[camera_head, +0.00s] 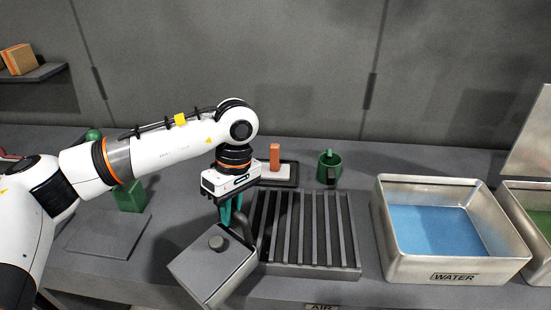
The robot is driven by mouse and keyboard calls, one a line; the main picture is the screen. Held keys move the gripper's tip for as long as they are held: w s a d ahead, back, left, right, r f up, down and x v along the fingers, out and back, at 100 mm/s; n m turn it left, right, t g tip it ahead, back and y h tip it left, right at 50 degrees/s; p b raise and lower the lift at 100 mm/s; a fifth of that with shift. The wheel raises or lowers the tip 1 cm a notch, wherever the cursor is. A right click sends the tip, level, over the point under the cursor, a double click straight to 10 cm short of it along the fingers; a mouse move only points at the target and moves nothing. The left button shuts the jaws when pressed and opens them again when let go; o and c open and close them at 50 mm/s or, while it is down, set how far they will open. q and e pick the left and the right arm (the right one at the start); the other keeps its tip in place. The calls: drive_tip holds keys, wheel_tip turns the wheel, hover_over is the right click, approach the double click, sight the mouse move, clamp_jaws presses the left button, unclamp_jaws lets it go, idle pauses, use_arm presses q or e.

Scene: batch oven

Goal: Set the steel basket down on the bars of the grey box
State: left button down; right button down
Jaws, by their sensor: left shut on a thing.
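My left gripper (232,212) reaches down from the arm at left, with teal fingers shut on the dark upright handle of a grey metal basket (208,272). The basket looks like a closed box with a round knob on top and appears rotated. It hangs at the front left of the grey box (349,262) with dark parallel bars, overlapping its left edge in view. I cannot tell whether the basket touches anything below. Most of the bars are bare. My right gripper is not in view.
A steel tank marked WATER (455,267) with blue liquid stands right of the bars. Another tank (540,230) with green liquid is at the right edge. A green mug (328,170) and a tray with an orange block (275,157) stand behind. A flat grey plate (105,240) lies left.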

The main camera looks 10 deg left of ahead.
use_arm(q)
drive_tip(key=w+d+r+n+t+h+p, duration=0.1)
drive_tip(key=w+d+r+n+p, duration=0.1)
drive_tip(key=n, duration=1.3)
drive_tip(key=w+d+r+n+t+h+p, duration=0.2)
drive_tip(key=w+d+n+p, duration=0.2)
drive_tip(key=n, duration=1)
drive_tip(key=w+d, duration=0.2)
drive_tip(key=w, duration=0.1)
drive_tip(key=shift+w+d+r+n+h+p, duration=0.2)
drive_tip(key=shift+r+n+h+p, duration=0.1)
drive_tip(key=shift+r+n+p, duration=0.1)
